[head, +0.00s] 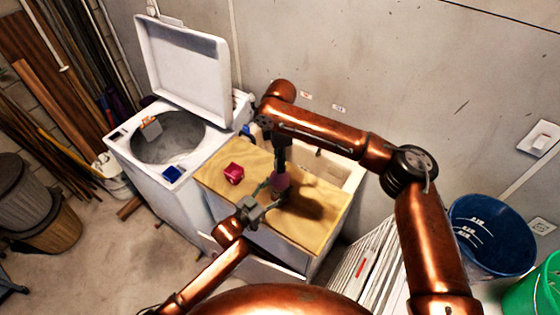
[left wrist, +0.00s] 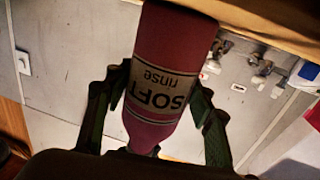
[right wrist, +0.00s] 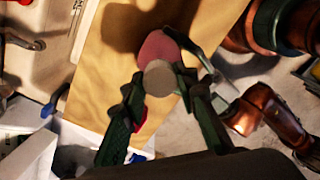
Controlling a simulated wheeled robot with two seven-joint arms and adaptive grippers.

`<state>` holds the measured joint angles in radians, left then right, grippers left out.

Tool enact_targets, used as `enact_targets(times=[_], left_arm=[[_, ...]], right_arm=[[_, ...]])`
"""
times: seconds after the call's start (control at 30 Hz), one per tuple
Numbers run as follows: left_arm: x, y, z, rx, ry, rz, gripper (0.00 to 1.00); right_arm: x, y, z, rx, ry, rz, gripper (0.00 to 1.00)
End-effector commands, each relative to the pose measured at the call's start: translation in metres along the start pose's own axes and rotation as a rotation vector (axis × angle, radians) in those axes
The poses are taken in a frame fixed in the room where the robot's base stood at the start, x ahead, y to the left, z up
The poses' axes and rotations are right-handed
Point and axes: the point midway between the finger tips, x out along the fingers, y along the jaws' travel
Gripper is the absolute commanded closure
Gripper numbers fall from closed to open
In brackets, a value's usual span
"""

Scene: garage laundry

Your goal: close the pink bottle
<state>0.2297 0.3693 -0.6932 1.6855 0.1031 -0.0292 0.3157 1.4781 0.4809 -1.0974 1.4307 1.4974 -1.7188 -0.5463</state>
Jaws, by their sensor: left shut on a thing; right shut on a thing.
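The pink bottle (head: 281,182) stands over the wooden board in the head view. In the left wrist view the bottle (left wrist: 165,75) appears upside down, with a "SOFT rinse" label. My left gripper (head: 266,193) is shut on its body from the side. My right gripper (head: 279,160) points down from above the bottle and is shut on a round grey-beige cap (right wrist: 160,78). In the right wrist view the cap lines up with the bottle (right wrist: 156,46) behind it. I cannot tell whether cap and neck touch or are threaded.
The wooden board (head: 325,220) covers part of a sink cabinet. A magenta box (head: 234,173) lies on it, left of the bottle. A washer (head: 150,170) with its lid up stands at left. A blue bucket (head: 492,235) and green bucket (head: 540,290) are at right.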

Motion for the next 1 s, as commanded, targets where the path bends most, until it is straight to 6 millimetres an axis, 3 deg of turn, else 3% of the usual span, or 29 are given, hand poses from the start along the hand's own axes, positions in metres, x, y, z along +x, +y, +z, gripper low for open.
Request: enact_targets(times=[0.27, 0.3, 0.57, 0.87, 1.0], left_arm=[[0.0, 0.0, 0.001, -0.002, -0.001, 0.0, 1.0], [0.0, 0.0, 0.001, -0.002, -0.001, 0.0, 1.0], [0.0, 0.0, 0.001, -0.002, -0.001, 0.0, 1.0], [0.0, 0.0, 0.001, -0.002, -0.001, 0.0, 1.0], [0.0, 0.0, 0.001, -0.002, -0.001, 0.0, 1.0]], right_arm=[[0.0, 0.0, 0.0, 0.007, 0.0, -0.001, 1.0], [0.0, 0.0, 0.0, 0.007, 0.0, -0.001, 0.71], [0.0, 0.0, 0.0, 0.007, 0.0, 0.0, 0.53], [-0.001, 0.0, 0.0, 0.007, 0.0, 0.0, 0.52], [-0.014, 0.001, 0.0, 0.007, 0.0, 0.002, 0.52]])
